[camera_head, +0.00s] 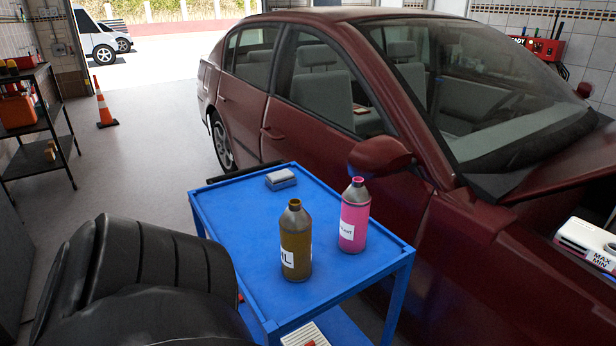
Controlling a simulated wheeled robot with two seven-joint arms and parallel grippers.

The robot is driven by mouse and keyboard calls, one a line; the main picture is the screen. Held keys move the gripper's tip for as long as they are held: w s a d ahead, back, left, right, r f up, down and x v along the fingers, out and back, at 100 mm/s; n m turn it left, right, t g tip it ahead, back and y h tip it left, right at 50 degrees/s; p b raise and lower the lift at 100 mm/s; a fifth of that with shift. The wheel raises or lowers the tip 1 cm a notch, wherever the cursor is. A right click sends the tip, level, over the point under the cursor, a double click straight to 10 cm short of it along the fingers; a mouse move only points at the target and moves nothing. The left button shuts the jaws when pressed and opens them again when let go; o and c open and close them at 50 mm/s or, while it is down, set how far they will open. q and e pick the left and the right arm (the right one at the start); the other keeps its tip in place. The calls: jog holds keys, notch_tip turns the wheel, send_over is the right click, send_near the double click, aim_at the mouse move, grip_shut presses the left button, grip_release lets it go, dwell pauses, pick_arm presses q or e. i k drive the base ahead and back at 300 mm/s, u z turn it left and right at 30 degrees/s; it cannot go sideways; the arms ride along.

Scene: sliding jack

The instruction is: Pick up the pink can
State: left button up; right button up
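The pink can (354,218) stands upright on the blue cart's top (254,231), toward its right side. It has a grey shoulder, a pink cap and a white label. A brown-gold can (296,243) with a white label stands upright to its left and a little nearer. The two cans are close but apart. Neither of my grippers shows in the head view.
A small grey-and-blue block (281,180) lies at the cart top's far end. A dark red car (330,110) stands close behind the cart. Black tires (150,270) fill the lower left. An orange cone (104,104) stands on open floor at left.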

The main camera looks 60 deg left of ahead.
aim_at(356, 199)
jog(key=u, duration=1.65)
jog(key=i, duration=0.5)
jog(key=k, duration=1.3)
jog(key=z, duration=0.75)
jog(key=i, duration=0.75)
jog(key=z, duration=0.45)
jog(key=i, duration=0.9)
jog(key=u, duration=0.6)
